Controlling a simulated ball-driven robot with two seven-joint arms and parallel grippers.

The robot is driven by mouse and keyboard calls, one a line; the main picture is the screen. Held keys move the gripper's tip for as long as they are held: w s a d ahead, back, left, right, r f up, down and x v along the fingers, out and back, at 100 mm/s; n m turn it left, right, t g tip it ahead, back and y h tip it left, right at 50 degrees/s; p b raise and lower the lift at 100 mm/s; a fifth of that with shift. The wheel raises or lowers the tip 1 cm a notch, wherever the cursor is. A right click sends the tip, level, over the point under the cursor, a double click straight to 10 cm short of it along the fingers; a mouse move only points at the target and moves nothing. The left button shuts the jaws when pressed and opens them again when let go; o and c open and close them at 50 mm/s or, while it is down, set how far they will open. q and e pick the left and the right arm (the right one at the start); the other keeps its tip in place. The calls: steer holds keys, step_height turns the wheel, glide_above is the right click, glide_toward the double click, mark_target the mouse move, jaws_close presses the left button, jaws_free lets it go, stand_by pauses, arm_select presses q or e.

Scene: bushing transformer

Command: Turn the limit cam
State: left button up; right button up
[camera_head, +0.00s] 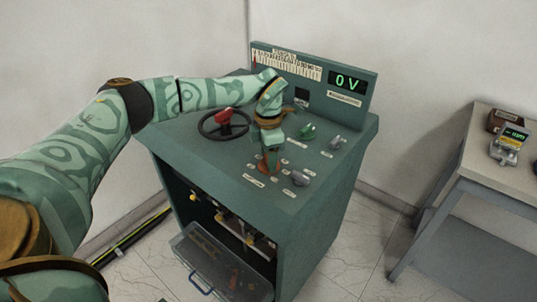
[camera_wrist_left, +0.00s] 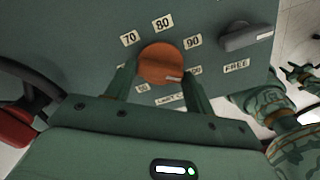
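The limit cam is an orange round knob (camera_wrist_left: 160,62) on the green panel, ringed by number labels such as 70, 80 and 90. In the wrist view a pale mark shows at its lower right edge. In the head view the knob is mostly hidden under my left gripper (camera_head: 268,160), which points down at the panel. In the wrist view the left gripper's two fingers (camera_wrist_left: 158,75) stand on either side of the knob, their tips at its edges. Whether they press on it is unclear.
The console (camera_head: 215,160) has a black handwheel with a red grip (camera_head: 223,118), a green knob (camera_head: 308,131), grey knobs (camera_head: 300,178) and a display (camera_head: 346,81) reading 0 V. An open drawer (camera_head: 205,268) sticks out below. A table (camera_head: 480,150) stands at right with instruments.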

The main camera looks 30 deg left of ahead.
arm_select(q)
steer(key=c, duration=0.4)
steer(key=shift+c, duration=0.2)
